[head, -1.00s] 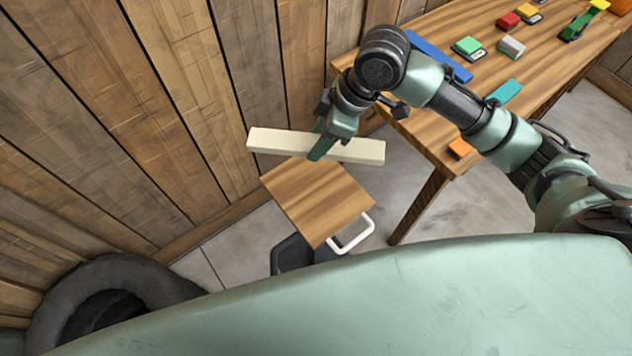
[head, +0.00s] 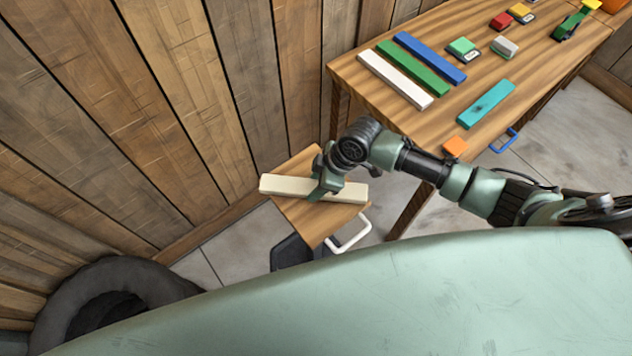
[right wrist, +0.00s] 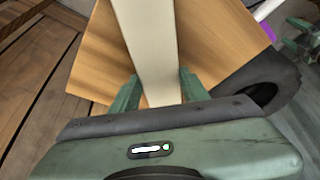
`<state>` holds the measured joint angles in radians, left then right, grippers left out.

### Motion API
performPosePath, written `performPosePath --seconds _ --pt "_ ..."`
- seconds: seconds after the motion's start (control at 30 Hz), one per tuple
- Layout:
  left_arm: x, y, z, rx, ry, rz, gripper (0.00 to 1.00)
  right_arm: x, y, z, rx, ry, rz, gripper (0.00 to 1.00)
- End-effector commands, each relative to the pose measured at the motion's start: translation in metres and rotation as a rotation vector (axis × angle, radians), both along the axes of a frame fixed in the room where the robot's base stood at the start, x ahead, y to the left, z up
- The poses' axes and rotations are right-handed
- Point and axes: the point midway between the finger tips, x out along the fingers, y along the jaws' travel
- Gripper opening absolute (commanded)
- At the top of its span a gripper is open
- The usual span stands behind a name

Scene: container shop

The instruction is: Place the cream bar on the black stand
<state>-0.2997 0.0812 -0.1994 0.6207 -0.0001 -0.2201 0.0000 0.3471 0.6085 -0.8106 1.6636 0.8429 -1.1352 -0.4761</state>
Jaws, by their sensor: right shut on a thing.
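The cream bar (head: 285,187) is a long, pale block, lying level in the head view. My right gripper (head: 318,190) is shut around its middle from above; the bar also shows between the fingers in the right wrist view (right wrist: 148,50). Under the bar is a small stand with a square wooden top (head: 312,222); a black part (head: 288,254) shows below it. The bar spans the top and sticks out past its left side. I cannot tell whether it touches the top. My left gripper is not clearly seen; a green part at the right edge of the right wrist view may belong to it.
A white handle (head: 350,235) sticks out from the stand's front. The long wooden table (head: 400,118) at the right holds white (head: 395,80), green (head: 413,68) and blue (head: 430,58) bars and several small blocks. A plank wall rises behind; a black tyre (head: 60,290) lies lower left.

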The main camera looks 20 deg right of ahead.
Motion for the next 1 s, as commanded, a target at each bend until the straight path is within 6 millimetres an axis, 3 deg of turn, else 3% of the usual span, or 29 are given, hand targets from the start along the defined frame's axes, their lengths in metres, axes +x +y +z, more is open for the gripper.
performPosePath --seconds 0.33,0.37,0.4,0.43,0.8,1.0 --pt "0.000 0.000 -0.001 0.000 0.000 0.001 0.71 0.001 0.000 -0.003 0.001 -0.002 0.000 0.00" --pt "0.000 0.000 -0.001 0.000 0.000 0.001 0.71 0.000 0.000 -0.003 0.001 -0.001 0.000 0.53" --pt "0.000 0.000 -0.001 0.000 0.000 0.001 0.71 0.000 0.000 -0.003 0.001 -0.001 0.000 0.64" --pt "0.000 0.000 -0.001 0.000 0.000 0.001 0.71 0.000 0.000 -0.003 0.001 -0.001 0.000 0.67" --pt "0.000 -0.001 0.000 -0.001 0.000 0.000 0.71 0.000 -0.002 0.001 -0.001 -0.002 -0.001 0.67" --pt "0.000 -0.001 -0.004 -0.002 0.000 0.000 0.71 -0.004 -0.013 0.030 -0.002 -0.006 0.001 0.67"
